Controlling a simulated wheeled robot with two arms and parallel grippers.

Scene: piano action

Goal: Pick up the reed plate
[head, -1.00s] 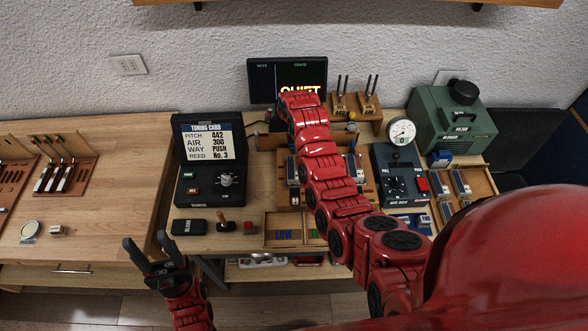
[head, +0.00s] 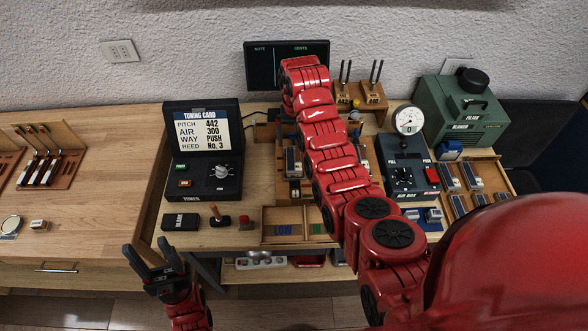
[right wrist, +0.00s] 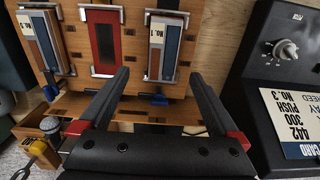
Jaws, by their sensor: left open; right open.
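Several reed plates stand in the wooden holder by the robot's right hand. In the right wrist view, one plate (right wrist: 164,45) with a blue-grey body and a "No. 1" label sits in the right slot. Another plate (right wrist: 40,38) sits in the left slot, its label hard to read. Between them is a red panel (right wrist: 105,40). My right gripper (right wrist: 158,75) is open and empty, its fingertips close to the holder's lower edge. In the head view my right arm hides this gripper. My left gripper (head: 146,246) is open and empty in front of the bench.
The tuning card stand (head: 201,130) reads "Reed No. 3". More plates lie in a wooden tray (head: 509,184) at the right. A divided wooden box (head: 295,209), a black eraser-like block (head: 180,222) and a gauge (head: 407,120) crowd the bench. The left table has bare wood (head: 110,150).

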